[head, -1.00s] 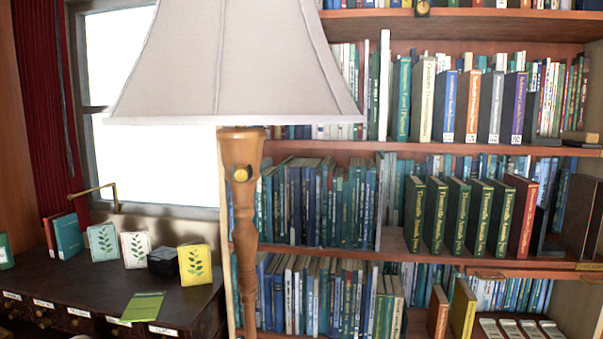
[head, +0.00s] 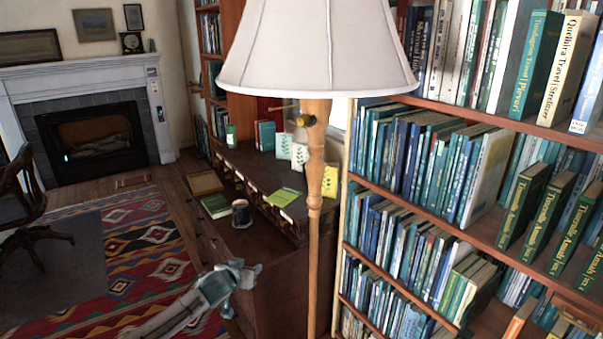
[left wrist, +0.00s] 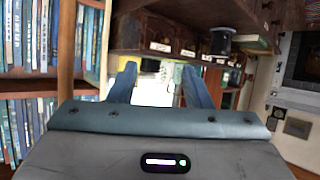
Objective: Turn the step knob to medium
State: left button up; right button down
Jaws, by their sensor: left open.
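The step knob (head: 307,120) is a small dark and brass knob on the upper wooden post of the floor lamp (head: 316,170), just below its pale shade (head: 315,50). Its setting is too small to read. My left gripper (head: 244,288) is low and left of the lamp post, in front of the dark cabinet, well below the knob and apart from it. In the left wrist view its two blue-grey fingers (left wrist: 157,88) are spread with nothing between them. A wooden post (left wrist: 68,50) stands left of them there. My right gripper is not in view.
Bookshelves (head: 440,105) full of books stand close behind and right of the lamp. A dark cabinet (head: 283,285) with small drawers, cards and a mug (head: 241,213) is left of the post. A patterned rug (head: 150,235), chair and fireplace (head: 95,140) lie further left.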

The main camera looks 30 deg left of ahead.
pick_arm(q)
jog(key=w+d+r+t+h+p, duration=0.1)
jog(key=d+r+t+p, duration=0.1)
jog(key=r, duration=1)
jog(key=w+d+r+t+p, duration=0.1)
jog(key=w+r, duration=0.1)
jog(key=r, duration=0.9)
jog(key=m+t+h+p, duration=0.2)
jog(key=t+h+p, duration=0.1)
jog(key=p, duration=0.1)
send_near(300, 122)
jog(key=shift+n, duration=0.3)
jog(key=w+p, duration=0.4)
jog(key=w, duration=0.1)
jog(key=w+p, duration=0.2)
jog(key=w, duration=0.1)
jog(key=shift+r, duration=0.4)
jog(key=shift+w+d+f+p, duration=0.1)
jog(key=shift+w+f+p, duration=0.15)
jog(key=shift+w, duration=0.5)
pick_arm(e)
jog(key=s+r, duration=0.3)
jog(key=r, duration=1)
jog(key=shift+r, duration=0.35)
pick_arm(q)
grip_shut()
